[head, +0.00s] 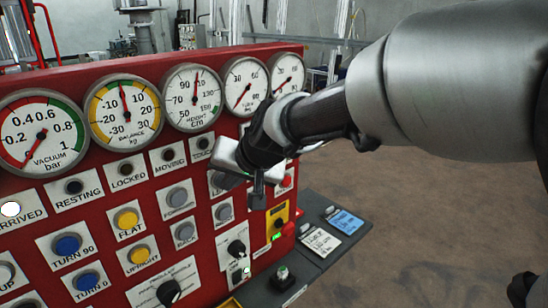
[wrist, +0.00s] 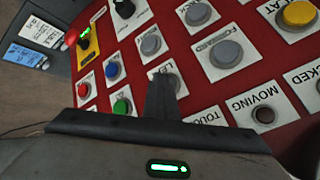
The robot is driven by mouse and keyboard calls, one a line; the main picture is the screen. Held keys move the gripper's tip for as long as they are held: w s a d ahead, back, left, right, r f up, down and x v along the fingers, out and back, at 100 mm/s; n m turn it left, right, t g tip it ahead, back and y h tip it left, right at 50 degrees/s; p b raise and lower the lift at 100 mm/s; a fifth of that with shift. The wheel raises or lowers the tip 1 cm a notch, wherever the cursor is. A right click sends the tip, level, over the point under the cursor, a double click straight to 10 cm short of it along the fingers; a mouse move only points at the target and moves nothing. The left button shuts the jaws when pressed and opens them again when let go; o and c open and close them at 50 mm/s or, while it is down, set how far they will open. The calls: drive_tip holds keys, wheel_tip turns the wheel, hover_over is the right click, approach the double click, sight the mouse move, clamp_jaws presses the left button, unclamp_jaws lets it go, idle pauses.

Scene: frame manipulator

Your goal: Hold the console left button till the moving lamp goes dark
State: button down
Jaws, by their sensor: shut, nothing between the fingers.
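The red console (head: 135,225) fills the left and middle of the head view. The moving lamp (head: 168,155) looks dark; it also shows dark in the wrist view (wrist: 264,115). My gripper (head: 257,193) is shut and empty, in front of the console's right part. In the wrist view its finger (wrist: 162,82) overlaps the left button (wrist: 178,85), a grey button whose label is partly covered. The button also shows partly behind my gripper in the head view (head: 217,181). I cannot tell whether the fingertip touches or presses it.
The arrived lamp (head: 10,208) is lit white. Around the left button are the forward button (wrist: 225,53), the back button (head: 184,231) and a green button (wrist: 122,106). Gauges line the console's top. A dark shelf with cards (head: 320,242) juts out at right; open floor lies beyond.

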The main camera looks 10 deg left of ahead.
idle(0.3)
drive_tip(key=shift+s+d+b, duration=0.55)
drive_tip(key=shift+d+b, duration=0.05)
drive_tip(key=shift+b, duration=0.15)
drive_tip(key=s+d+b, duration=0.3)
drive_tip(key=d, duration=0.1)
drive_tip(key=shift+s, duration=0.15)
drive_tip(key=shift+a, duration=0.1)
